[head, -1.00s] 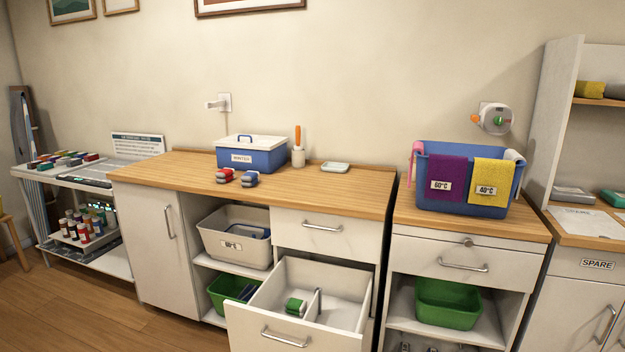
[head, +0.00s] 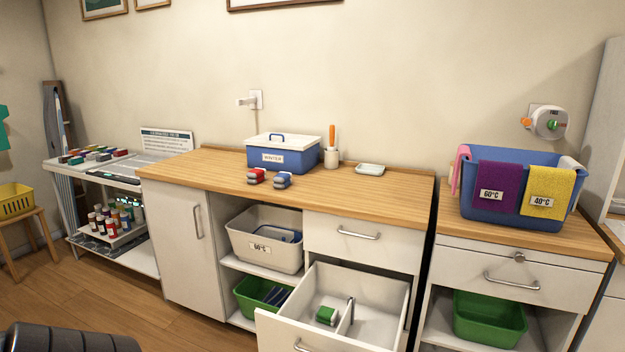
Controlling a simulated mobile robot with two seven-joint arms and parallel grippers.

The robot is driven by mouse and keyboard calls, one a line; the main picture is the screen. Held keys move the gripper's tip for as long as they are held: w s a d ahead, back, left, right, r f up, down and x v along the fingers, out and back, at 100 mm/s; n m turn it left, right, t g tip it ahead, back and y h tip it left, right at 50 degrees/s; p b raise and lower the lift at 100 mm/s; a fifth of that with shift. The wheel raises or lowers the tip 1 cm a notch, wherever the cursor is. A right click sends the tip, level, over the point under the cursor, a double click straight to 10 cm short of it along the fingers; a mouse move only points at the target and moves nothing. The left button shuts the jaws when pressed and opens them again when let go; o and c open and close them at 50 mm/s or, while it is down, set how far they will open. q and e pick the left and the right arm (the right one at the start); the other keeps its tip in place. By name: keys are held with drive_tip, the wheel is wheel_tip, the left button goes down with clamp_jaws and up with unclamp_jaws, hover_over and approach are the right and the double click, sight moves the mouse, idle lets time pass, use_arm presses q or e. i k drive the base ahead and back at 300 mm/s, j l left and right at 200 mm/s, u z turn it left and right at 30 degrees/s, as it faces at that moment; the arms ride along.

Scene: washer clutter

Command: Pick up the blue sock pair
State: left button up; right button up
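The blue sock pair (head: 283,180) is a small blue and grey bundle on the wooden counter (head: 210,178). It lies just right of a red sock pair (head: 256,176), in front of the blue WINTER box (head: 283,155) with a white lid. A green sock pair (head: 326,315) lies in the open lower drawer (head: 378,318), left of its divider. Neither of my grippers shows. A dark ridged part at the bottom left looks like part of my arm.
An orange-handled brush in a holder (head: 331,157) and a pale dish (head: 370,169) stand right of the box. The open drawer juts out below the counter. A blue basket (head: 483,208) with towels stands on the right counter. The counter's left part is clear.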

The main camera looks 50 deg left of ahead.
sight(283, 180)
drive_tip(key=j+z, duration=0.3)
drive_tip(key=j, duration=0.2)
drive_tip(key=k+j+z, duration=0.15)
drive_tip(key=j+z, duration=0.15)
drive_tip(key=j, duration=0.2)
drive_tip(key=k+j+z, duration=0.1)
drive_tip(key=j+z, duration=0.2)
drive_tip(key=j, duration=0.2)
drive_tip(key=k+j+z, duration=0.15)
drive_tip(key=j, duration=0.25)
drive_tip(key=k+j+z, duration=0.1)
drive_tip(key=j, duration=0.25)
drive_tip(key=k+j, duration=0.2)
drive_tip(key=j, duration=0.15)
drive_tip(key=k+j, duration=0.15)
drive_tip(key=j, duration=0.2)
drive_tip(key=k+j, duration=0.2)
drive_tip(key=j, duration=0.15)
drive_tip(key=k+j+z, duration=0.1)
drive_tip(key=j, duration=0.25)
drive_tip(key=k+j, duration=0.05)
drive_tip(key=k, duration=0.05)
